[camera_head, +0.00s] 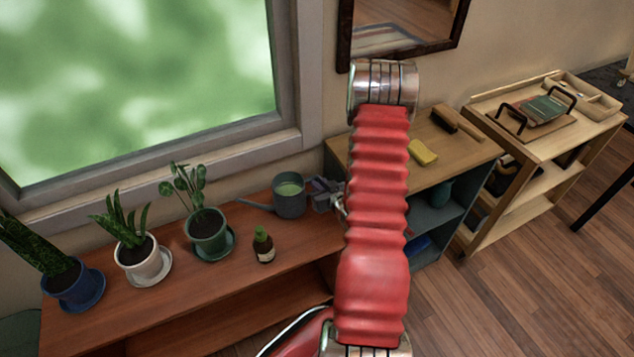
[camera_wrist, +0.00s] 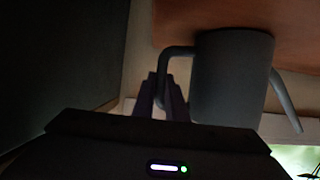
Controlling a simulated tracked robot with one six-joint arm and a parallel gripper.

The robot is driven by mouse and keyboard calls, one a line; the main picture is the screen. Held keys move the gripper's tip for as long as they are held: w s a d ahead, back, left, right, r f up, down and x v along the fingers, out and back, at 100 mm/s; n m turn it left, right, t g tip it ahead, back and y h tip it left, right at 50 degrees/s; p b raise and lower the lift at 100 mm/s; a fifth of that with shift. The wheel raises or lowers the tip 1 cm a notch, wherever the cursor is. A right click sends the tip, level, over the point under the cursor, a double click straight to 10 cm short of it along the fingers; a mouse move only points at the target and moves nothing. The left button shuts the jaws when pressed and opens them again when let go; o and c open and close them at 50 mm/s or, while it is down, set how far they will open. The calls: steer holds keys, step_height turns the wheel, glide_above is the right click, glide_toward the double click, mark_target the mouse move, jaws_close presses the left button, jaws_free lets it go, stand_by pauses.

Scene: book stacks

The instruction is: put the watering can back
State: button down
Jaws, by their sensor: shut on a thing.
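The grey-green watering can (camera_head: 290,200) is upright at the back right of the reddish-brown wooden bench (camera_head: 205,290), below the window. Its spout points left and greenish water shows inside. My gripper (camera_head: 326,193) is at the can's right side, partly hidden behind my red arm. In the wrist view the can (camera_wrist: 232,80) appears upside down, and my gripper (camera_wrist: 163,95) is shut on its handle (camera_wrist: 170,58). The can's base is close to the bench top; I cannot tell whether it touches.
A shelf unit with a yellow sponge (camera_head: 423,152) stands to the right.

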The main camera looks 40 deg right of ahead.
steer(key=c, duration=1.8)
jaws_free()
steer(key=shift+o, duration=0.2)
steer(key=shift+s, duration=0.1)
steer(key=v, duration=1.1)
steer(key=shift+s+r, duration=0.2)
steer(key=shift+s, duration=0.15)
